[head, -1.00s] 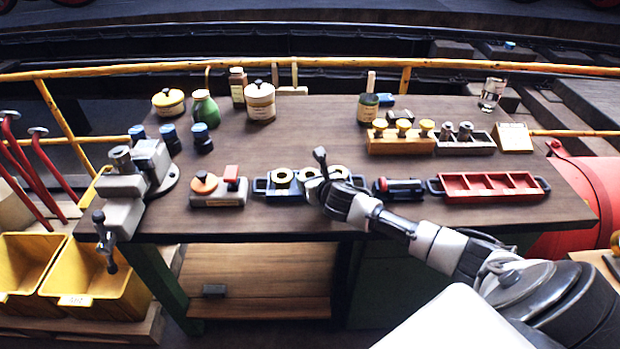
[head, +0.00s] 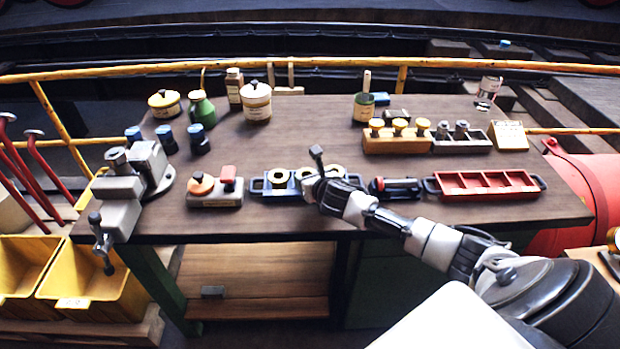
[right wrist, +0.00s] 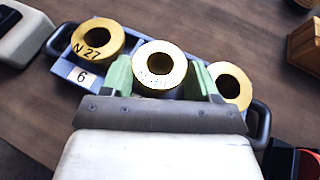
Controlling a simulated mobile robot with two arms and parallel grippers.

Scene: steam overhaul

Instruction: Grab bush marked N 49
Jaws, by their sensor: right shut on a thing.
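A blue-grey tray (right wrist: 68,72) holds brass ring bushes and has a card reading 6. The left bush (right wrist: 97,40) is stamped N 27 in the right wrist view. The middle bush (right wrist: 159,66) has a stamp starting with N, the rest too faint to read surely. The right bush (right wrist: 231,84) shows no readable mark. My right gripper (right wrist: 160,76) has its green fingers shut on the middle bush, one on each side. I cannot tell whether it is clear of the tray. In the head view my right gripper (head: 314,182) is over the tray (head: 257,186). My left gripper is out of view.
A red compartment tray (head: 436,186) and a dark tool (head: 395,188) lie right of the blue-grey tray. A block with an orange knob (head: 214,199) and a vice (head: 125,190) stand to the left. The bench middle behind the tray is clear.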

